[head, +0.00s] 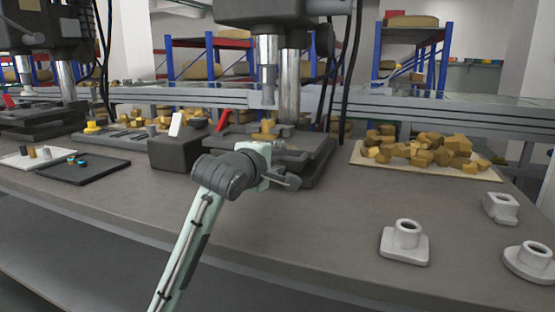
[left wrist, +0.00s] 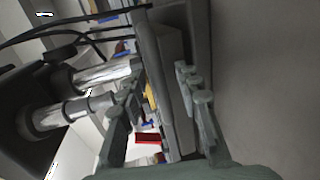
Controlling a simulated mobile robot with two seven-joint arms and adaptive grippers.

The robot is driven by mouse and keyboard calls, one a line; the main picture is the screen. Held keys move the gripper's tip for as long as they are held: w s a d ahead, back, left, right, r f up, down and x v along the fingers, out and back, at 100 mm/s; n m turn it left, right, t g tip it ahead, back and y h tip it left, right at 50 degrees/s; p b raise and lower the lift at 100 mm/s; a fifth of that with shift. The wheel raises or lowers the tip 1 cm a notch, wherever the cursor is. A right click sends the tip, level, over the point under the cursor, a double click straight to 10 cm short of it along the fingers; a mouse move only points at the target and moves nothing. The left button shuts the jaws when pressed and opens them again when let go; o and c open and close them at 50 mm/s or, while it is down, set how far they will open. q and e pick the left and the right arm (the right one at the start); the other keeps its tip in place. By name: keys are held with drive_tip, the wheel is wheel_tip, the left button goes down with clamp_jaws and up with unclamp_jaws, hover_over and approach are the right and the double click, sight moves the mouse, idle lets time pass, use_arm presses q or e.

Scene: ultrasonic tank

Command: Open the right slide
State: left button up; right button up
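The right machine (head: 275,12) stands at the back of the bench, with a vertical metal column over a stack of dark plates (head: 312,160). I cannot tell for certain which part is the right slide; the plates at its base look like sliding parts. My left gripper (head: 287,181) is just in front of these plates and hides part of them. In the left wrist view its two fingers (left wrist: 160,78) are apart, with a dark plate edge (left wrist: 172,85) showing between them. I cannot tell whether they touch it. My right gripper is in neither view.
A dark box (head: 176,153) stands left of the plates, near a red handle (head: 222,121). A tray of yellowish blocks (head: 430,172) lies to the right. White flanged parts (head: 405,243) sit at the front right. The bench (head: 310,235) is bare in front of the machine.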

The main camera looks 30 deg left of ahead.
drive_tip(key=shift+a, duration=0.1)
use_arm(q)
clamp_jaws()
idle(0.5)
